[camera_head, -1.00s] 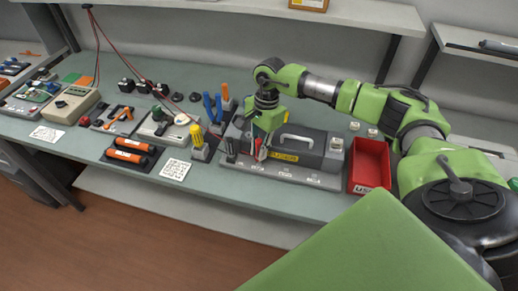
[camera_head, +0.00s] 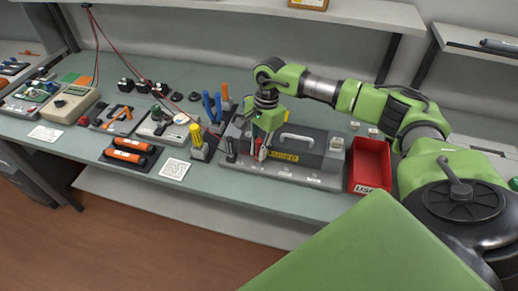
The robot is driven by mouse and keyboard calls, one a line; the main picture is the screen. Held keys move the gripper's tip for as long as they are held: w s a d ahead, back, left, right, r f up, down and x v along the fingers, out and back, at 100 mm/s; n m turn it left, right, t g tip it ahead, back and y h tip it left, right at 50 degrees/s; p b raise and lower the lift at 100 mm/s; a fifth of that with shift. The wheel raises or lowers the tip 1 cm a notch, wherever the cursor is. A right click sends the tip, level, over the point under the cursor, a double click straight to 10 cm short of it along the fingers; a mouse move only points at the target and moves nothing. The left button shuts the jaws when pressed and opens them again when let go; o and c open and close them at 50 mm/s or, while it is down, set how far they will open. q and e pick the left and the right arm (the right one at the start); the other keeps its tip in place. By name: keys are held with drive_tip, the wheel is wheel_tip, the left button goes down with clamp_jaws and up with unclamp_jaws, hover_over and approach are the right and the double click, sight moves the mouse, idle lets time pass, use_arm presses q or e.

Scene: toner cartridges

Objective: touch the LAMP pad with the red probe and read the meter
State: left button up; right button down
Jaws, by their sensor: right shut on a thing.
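My right gripper (camera_head: 261,154) is over the front left of the grey toner device (camera_head: 309,153). It is shut on a red thing, which looks like the red probe (camera_head: 259,149). The gripper hides most of the probe, and I cannot tell whether its tip touches anything. Small light pads with labels line the front ledge (camera_head: 295,176) of the device; the labels are too small to read, so I cannot tell which is LAMP. A beige box with a display, likely the meter (camera_head: 70,103), stands at the far left; its reading is not legible. My left gripper is not in view.
A red bin (camera_head: 370,165) stands right of the device. Yellow-handled tools (camera_head: 197,136) and blue-handled tools (camera_head: 211,106) stand to its left. Orange cylinders (camera_head: 129,151) lie on a dark tray. Red leads (camera_head: 125,60) hang at the back left. A printed card (camera_head: 174,169) lies in front.

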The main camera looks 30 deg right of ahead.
sight(258, 141)
drive_tip(key=shift+f+b, duration=0.35)
drive_tip(key=shift+f, duration=0.05)
idle(1.2)
drive_tip(key=shift+r+p, duration=1.55)
drive_tip(key=shift+r, duration=1.95)
